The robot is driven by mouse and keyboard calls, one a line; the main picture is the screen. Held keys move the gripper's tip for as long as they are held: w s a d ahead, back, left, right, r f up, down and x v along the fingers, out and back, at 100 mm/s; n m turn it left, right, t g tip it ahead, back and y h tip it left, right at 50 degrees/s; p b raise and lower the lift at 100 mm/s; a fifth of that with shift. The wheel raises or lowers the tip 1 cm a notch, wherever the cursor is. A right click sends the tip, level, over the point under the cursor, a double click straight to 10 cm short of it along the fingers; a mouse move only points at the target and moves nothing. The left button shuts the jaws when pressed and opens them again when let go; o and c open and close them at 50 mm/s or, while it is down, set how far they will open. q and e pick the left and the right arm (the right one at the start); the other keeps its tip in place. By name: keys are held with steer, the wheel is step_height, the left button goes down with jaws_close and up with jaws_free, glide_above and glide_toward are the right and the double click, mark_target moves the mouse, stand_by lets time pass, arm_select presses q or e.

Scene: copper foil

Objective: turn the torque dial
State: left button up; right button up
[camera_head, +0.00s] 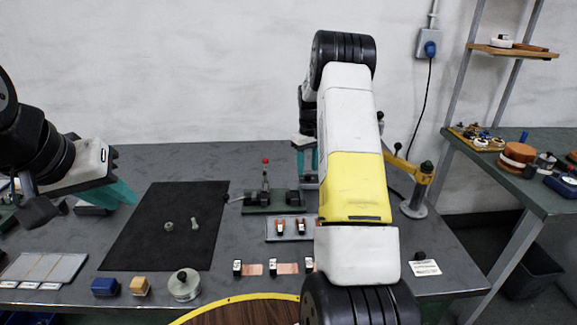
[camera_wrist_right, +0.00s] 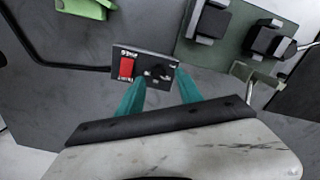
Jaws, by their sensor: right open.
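In the right wrist view a small dark control box (camera_wrist_right: 145,68) carries a red rocker switch (camera_wrist_right: 126,67) and a black round dial (camera_wrist_right: 158,72), which I take for the torque dial. My right gripper (camera_wrist_right: 161,82) is open. Its teal fingertips reach the box's near edge, one on each side of the dial; I cannot tell whether they touch it. In the head view my right arm hides most of this area, and only a little teal of the right gripper shows. My left gripper (camera_head: 118,193) is over the left of the bench, its fingers seen side-on.
A green fixture (camera_head: 275,208) with black blocks stands beside the box; it also shows in the right wrist view (camera_wrist_right: 222,45). A black mat (camera_head: 150,235) holds small metal parts. A yellow-jointed arm stand (camera_head: 413,205) is at right. A black cable (camera_wrist_right: 60,66) meets the box.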

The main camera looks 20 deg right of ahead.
mark_target(308, 177)
steer(key=shift+f, duration=1.45)
steer(key=shift+d, duration=0.1)
jaws_close()
steer(key=shift+m, duration=0.3)
steer(key=m, duration=1.1)
steer(key=shift+m, duration=0.3)
